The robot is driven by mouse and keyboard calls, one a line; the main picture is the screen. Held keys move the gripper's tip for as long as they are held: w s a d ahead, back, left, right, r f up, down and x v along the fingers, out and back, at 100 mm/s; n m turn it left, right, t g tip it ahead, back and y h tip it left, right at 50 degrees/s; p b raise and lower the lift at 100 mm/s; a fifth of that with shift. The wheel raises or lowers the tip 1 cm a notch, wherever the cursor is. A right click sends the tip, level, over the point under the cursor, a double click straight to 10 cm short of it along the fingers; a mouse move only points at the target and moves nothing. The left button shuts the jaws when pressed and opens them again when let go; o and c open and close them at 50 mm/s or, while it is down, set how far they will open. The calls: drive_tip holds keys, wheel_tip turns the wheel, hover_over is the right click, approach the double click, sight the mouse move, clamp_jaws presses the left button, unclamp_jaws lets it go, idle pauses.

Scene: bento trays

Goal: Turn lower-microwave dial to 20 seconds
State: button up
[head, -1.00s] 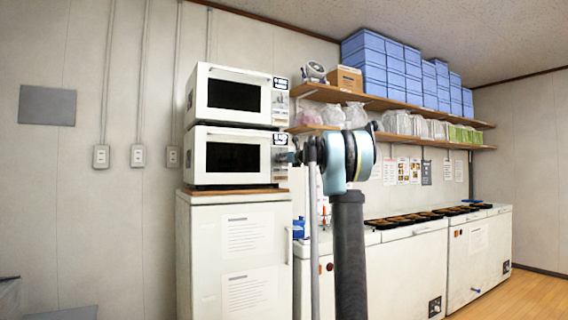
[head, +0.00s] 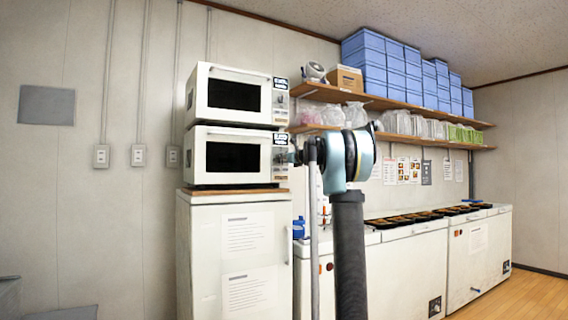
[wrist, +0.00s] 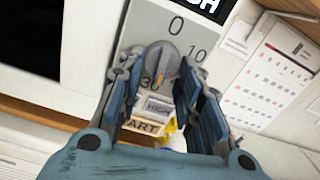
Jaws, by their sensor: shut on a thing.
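The lower microwave (head: 203,157) is white with a dark window and stands directly under another microwave. Its grey round dial (wrist: 158,57) shows in the wrist view on a grey panel. The panel reads 0 above the dial, 10 to its right and 30 at its lower left. An orange mark on the dial points down, slightly left, near the 30. My gripper (wrist: 160,70) is shut on the dial, one finger on each side. The right finger covers the panel where a 20 might be. In the head view my gripper (head: 292,153) reaches the microwave's right-hand panel.
The upper microwave (head: 200,100) sits on top. Both stand on a white fridge (head: 195,225). Wooden shelves (head: 400,104) with blue boxes (head: 375,65) hang to the right, above chest freezers (head: 415,260). A printed calendar sheet (wrist: 270,85) is close right of the dial.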

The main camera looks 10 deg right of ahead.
drive_tip(key=shift+w+d+r+n, duration=0.1)
drive_tip(key=shift+d+n, duration=0.05)
drive_tip(key=shift+n, duration=2.3)
drive_tip(key=shift+d+r+n, duration=0.1)
drive_tip(key=shift+n, duration=2.35)
drive_tip(key=o, duration=1)
drive_tip(key=shift+c, duration=0.2)
